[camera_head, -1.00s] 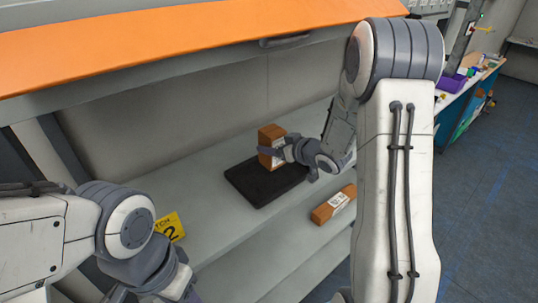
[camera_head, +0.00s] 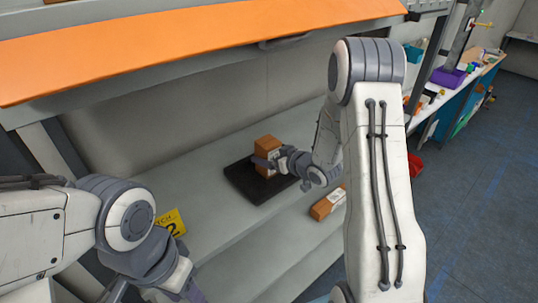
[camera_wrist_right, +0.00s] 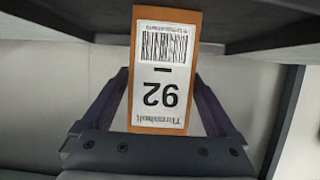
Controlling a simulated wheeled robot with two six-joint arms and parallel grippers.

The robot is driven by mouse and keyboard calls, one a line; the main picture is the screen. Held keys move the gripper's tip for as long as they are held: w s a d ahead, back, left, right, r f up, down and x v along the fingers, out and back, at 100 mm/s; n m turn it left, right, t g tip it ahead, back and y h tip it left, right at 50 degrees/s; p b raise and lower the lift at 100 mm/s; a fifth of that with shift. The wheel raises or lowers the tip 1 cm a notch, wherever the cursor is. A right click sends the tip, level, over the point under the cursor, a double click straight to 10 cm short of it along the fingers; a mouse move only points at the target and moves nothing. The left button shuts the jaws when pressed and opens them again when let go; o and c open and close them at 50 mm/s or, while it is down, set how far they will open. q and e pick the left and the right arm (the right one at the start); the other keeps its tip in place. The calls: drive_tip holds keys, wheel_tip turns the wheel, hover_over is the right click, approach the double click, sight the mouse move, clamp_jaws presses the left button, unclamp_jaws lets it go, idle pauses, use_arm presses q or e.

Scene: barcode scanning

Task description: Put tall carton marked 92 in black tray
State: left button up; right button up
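The tall brown carton marked 92 (camera_head: 268,144) is upright over the black tray (camera_head: 240,184), low, at its back part. I cannot tell whether its base touches the tray. My right gripper (camera_head: 265,160) is shut on the carton from the right. In the right wrist view, the carton's label with barcode and 92 (camera_wrist_right: 163,80) appears upside down, between the two fingers (camera_wrist_right: 163,78). My left gripper (camera_head: 192,290) is only partly in view at the bottom edge, away from the carton; its fingers are mostly cut off.
Another brown carton with a white label (camera_head: 328,203) lies to the right of the tray, near my right arm. A yellow sign (camera_head: 171,222) stands at the left. The grey shelf (camera_head: 215,225) is clear left of the tray. An orange panel (camera_head: 190,45) overhangs the back.

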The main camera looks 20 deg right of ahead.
drive_tip(key=shift+r, duration=0.25)
drive_tip(key=shift+s+d, duration=0.2)
drive_tip(key=shift+s, duration=0.1)
drive_tip(key=b+v, duration=0.4)
drive_tip(key=v, duration=0.7)
drive_tip(key=a+g+h, duration=0.1)
drive_tip(key=a, duration=0.1)
drive_tip(key=a+g, duration=0.1)
drive_tip(key=a, duration=0.1)
drive_tip(key=a+g+h, duration=0.1)
drive_tip(key=a, duration=0.2)
drive_tip(key=shift+s+f+n+h, duration=0.2)
drive_tip(key=shift+n+h, duration=0.1)
drive_tip(key=shift+n, duration=0.1)
drive_tip(key=s+a+n+g, duration=0.1)
drive_tip(key=s+a+g, duration=0.2)
drive_tip(key=s, duration=0.6)
drive_tip(key=s+a+g, duration=0.3)
drive_tip(key=s+a, duration=0.3)
drive_tip(key=s, duration=0.3)
drive_tip(key=s+a+n+g+h, duration=0.1)
drive_tip(key=s+a+g, duration=0.2)
drive_tip(key=s, duration=0.6)
drive_tip(key=shift+a+n+g, duration=0.3)
drive_tip(key=shift+a+g, duration=0.1)
drive_tip(key=shift+a, duration=0.75)
